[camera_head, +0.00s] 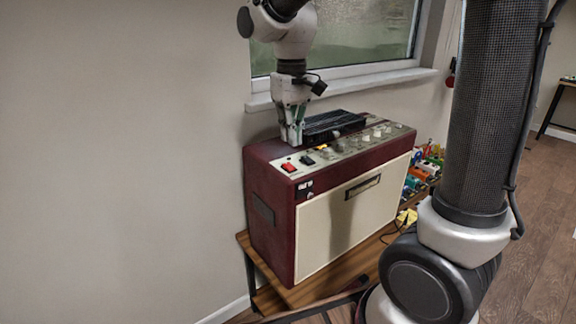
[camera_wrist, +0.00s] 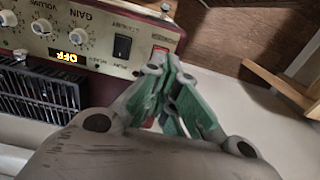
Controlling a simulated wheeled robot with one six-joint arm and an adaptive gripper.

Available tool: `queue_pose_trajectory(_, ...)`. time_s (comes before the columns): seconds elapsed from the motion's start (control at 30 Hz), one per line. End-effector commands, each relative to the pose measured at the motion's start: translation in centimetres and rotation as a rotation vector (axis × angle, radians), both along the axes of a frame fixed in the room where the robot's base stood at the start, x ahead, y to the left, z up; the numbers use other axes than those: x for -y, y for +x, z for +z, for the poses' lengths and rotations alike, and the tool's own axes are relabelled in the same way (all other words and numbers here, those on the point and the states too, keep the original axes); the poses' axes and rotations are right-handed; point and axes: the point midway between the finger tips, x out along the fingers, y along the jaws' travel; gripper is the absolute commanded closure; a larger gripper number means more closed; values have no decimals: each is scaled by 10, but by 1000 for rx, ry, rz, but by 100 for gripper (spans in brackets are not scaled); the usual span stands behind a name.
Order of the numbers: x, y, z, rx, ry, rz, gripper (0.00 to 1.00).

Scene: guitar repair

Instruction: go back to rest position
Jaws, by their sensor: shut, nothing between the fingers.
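My gripper (camera_head: 292,133) points straight down over the top left of a dark red amplifier (camera_head: 268,222) with a cream front. Its fingers are shut and empty. In the wrist view the closed fingertips of my gripper (camera_wrist: 170,68) are beside the control panel (camera_wrist: 90,30), close to a red switch (camera_wrist: 158,53) and a black switch (camera_wrist: 122,46). I cannot tell whether the fingertips touch the panel. In the head view the red switch (camera_head: 288,167) and black switch (camera_head: 307,160) lie just in front of the fingers.
The amplifier stands on a wooden table (camera_head: 345,270). A black vent grille (camera_head: 335,122) is on its top. A window (camera_head: 365,40) with a white sill is behind my gripper. Several colourful pedals (camera_head: 420,172) lie to the right. The wall side at left is clear.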

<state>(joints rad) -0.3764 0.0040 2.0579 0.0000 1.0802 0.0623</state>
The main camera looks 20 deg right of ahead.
Motion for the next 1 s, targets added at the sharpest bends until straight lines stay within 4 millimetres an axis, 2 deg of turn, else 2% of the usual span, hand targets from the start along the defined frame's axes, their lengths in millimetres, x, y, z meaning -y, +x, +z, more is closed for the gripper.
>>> queue_pose_trajectory(0.23, 0, 1, -1, 7, 2, 10, 100)
queue_pose_trajectory(0.3, 2, -6, -11, -9, -3, 17, 100)
queue_pose_trajectory(0.37, 10, -23, -17, -15, -5, 23, 100)
queue_pose_trajectory(0.43, 25, -42, -14, 5, 3, 11, 100)
queue_pose_trajectory(0.7, 104, -137, 4, 173, 46, -140, 100)
queue_pose_trajectory(0.8, 124, -165, 7, 246, 55, -205, 100)
queue_pose_trajectory(0.9, 137, -182, 13, 308, 60, -257, 100)
queue_pose_trajectory(1.0, 144, -188, 22, 357, 62, -292, 100)
